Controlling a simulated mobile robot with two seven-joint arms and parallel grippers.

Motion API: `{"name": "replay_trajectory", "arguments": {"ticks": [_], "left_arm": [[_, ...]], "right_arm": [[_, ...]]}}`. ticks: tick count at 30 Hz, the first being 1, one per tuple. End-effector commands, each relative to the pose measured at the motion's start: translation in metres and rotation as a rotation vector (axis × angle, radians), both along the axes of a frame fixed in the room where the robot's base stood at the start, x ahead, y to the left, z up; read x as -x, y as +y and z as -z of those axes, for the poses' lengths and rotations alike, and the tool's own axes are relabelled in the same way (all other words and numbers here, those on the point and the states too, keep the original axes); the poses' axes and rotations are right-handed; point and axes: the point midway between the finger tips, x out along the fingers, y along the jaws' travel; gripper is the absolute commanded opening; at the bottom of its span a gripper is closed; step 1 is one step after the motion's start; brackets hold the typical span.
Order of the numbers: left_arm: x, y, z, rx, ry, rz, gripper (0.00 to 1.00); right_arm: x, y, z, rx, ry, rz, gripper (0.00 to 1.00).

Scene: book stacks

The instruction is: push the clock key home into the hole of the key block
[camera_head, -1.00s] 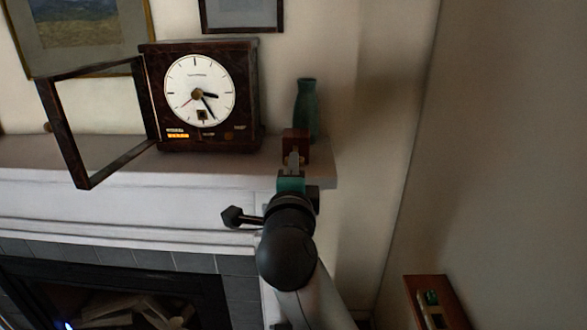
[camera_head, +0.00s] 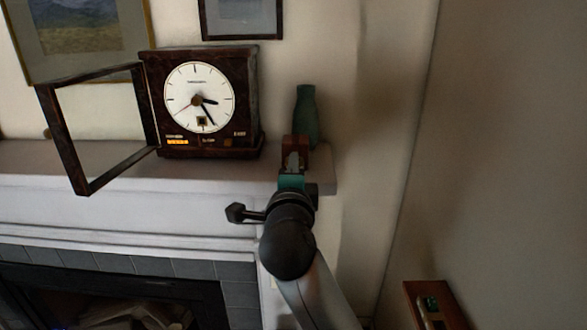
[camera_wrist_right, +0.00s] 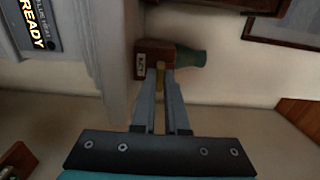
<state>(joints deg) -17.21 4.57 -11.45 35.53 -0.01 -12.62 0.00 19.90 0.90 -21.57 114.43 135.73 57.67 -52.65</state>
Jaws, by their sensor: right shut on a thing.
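The key block (camera_head: 297,142) is a small reddish-brown block at the right end of the mantel shelf. In the wrist view the block (camera_wrist_right: 150,58) is ahead of the fingers and carries a small pale label. My right gripper (camera_head: 292,161) is in front of the block. In the wrist view my right gripper (camera_wrist_right: 161,72) is shut on the brass clock key (camera_wrist_right: 160,80), which shows between the fingers and points at the block. The fingertips hide where key and hole meet, so I cannot tell how deep it is. My left gripper is not in view.
A green vase (camera_head: 306,112) stands right behind the block. A dark clock (camera_head: 199,98) with its glass door (camera_head: 70,135) swung open is at left on the mantel shelf (camera_head: 215,175). The shelf is bare between clock and block. A small wooden table (camera_head: 433,306) is lower right.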

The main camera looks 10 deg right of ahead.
Motion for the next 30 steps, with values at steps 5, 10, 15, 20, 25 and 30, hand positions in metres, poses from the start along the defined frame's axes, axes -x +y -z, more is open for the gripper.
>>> {"name": "replay_trajectory", "arguments": {"ticks": [5, 10, 15, 20, 25, 30], "left_arm": [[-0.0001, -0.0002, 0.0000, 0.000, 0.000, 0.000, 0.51], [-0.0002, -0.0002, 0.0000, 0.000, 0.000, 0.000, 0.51], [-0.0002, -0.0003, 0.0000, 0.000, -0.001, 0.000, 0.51], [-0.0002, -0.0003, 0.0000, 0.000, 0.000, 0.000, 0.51], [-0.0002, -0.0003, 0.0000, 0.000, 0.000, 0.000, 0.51], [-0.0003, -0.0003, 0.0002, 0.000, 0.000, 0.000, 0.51]], "right_arm": [[-0.0046, -0.0016, -0.0002, 0.000, -0.001, 0.000, 0.00], [-0.0085, -0.0030, -0.0003, 0.000, -0.001, 0.001, 0.00], [-0.0096, -0.0035, -0.0002, 0.000, 0.000, 0.001, 0.21], [-0.0094, -0.0034, 0.0000, 0.000, 0.000, 0.001, 0.39], [-0.0095, -0.0033, 0.0001, 0.000, 0.001, 0.001, 0.46], [-0.0085, -0.0029, 0.0006, 0.000, 0.001, 0.001, 0.46]]}}
